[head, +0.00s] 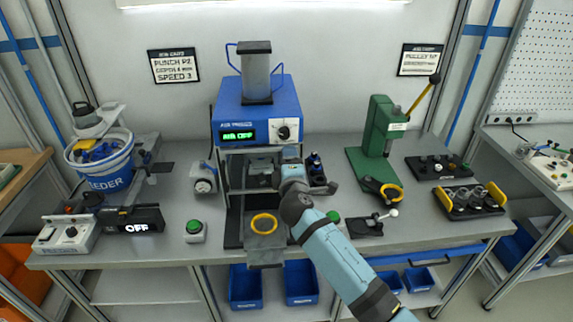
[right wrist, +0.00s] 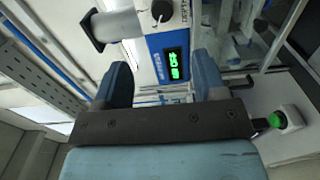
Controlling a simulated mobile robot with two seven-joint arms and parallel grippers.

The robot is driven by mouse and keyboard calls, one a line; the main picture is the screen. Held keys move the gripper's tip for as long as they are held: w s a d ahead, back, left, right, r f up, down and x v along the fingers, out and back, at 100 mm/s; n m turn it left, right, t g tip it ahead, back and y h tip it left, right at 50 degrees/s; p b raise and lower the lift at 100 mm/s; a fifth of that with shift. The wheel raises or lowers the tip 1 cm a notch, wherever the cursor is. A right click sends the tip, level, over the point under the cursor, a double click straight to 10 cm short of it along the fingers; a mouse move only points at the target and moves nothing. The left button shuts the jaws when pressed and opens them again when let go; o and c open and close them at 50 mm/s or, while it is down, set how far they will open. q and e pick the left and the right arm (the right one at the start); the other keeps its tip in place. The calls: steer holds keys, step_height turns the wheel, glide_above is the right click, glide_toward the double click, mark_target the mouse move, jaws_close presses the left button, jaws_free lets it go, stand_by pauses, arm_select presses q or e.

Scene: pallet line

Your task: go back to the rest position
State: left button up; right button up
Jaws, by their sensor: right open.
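My right arm comes in from the lower right in the head view, and my right gripper (head: 264,172) is in front of the blue press (head: 257,103), just below its display. In the right wrist view my right gripper (right wrist: 162,88) is open, with its two blue fingers apart and nothing between them. The press front with its green display (right wrist: 174,64) shows beyond the fingers. My left gripper is not in view.
A yellow ring (head: 264,224) lies on the plate below my right gripper. Green buttons (head: 194,228) stand on the bench (head: 180,185). The feeder bowl (head: 99,160) is left; a green lever press (head: 377,140) and tool block (head: 468,202) are right.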

steer(key=shift+d, duration=0.1)
steer(key=shift+f, duration=0.2)
steer(key=s+d+f+m+g+y, duration=0.1)
steer(key=s+d+f+m+g, duration=0.2)
steer(key=s+f, duration=0.65)
steer(key=s+d+f+m+g, duration=0.2)
steer(key=s+d+f+m, duration=0.2)
steer(key=s+f, duration=0.55)
steer(key=s+d+f+m, duration=0.2)
steer(key=s, duration=0.5)
steer(key=s+d+f+m+g+y, duration=0.1)
steer(key=s+d+f+m, duration=0.1)
steer(key=s, duration=0.5)
steer(key=s+d+f+m+g, duration=0.1)
steer(key=s+d+f+m, duration=0.2)
steer(key=s, duration=0.5)
steer(key=shift+d+m+y, duration=0.2)
steer(key=shift+m+y, duration=0.1)
steer(key=shift+m, duration=0.4)
